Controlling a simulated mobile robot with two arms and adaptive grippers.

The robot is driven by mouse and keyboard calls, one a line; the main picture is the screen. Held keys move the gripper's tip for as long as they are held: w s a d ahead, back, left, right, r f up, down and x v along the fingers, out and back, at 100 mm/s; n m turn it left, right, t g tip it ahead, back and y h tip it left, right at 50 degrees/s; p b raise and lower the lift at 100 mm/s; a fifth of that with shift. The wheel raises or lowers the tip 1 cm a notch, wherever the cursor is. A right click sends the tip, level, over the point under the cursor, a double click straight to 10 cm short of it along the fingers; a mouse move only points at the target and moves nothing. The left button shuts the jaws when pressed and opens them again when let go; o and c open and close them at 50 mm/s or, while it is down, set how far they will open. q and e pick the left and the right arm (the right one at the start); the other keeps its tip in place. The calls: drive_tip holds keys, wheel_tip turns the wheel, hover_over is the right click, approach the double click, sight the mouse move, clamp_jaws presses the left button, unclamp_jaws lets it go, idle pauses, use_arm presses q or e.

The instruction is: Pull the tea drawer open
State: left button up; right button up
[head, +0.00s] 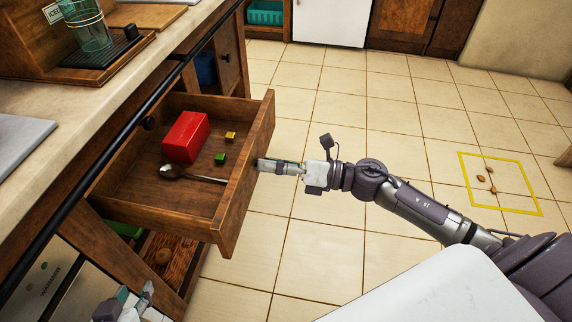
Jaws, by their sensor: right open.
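The wooden tea drawer (190,213) stands pulled out from under the counter, its inside in plain view. It holds a red box (186,137), a green cube (220,158), a yellow cube (231,136) and a metal spoon (190,175). My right gripper (264,166) is at the outer side of the drawer's front panel (247,175), with its fingertips at or very near it. It is open; any handle there is hidden. My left gripper (128,298) is at the bottom left, below the drawer, with its fingers apart and nothing seen between them.
The counter (90,125) with a dark rail along its edge runs along the left. A lower compartment (163,257) lies under the drawer. A yellow square (464,185) with small brown pieces marks the mostly clear tiled floor.

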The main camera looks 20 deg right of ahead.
drive_tip(key=v, duration=1.1)
drive_tip(key=shift+s+d, duration=0.2)
drive_tip(key=shift+d, duration=0.1)
drive_tip(key=shift+w+a, duration=0.1)
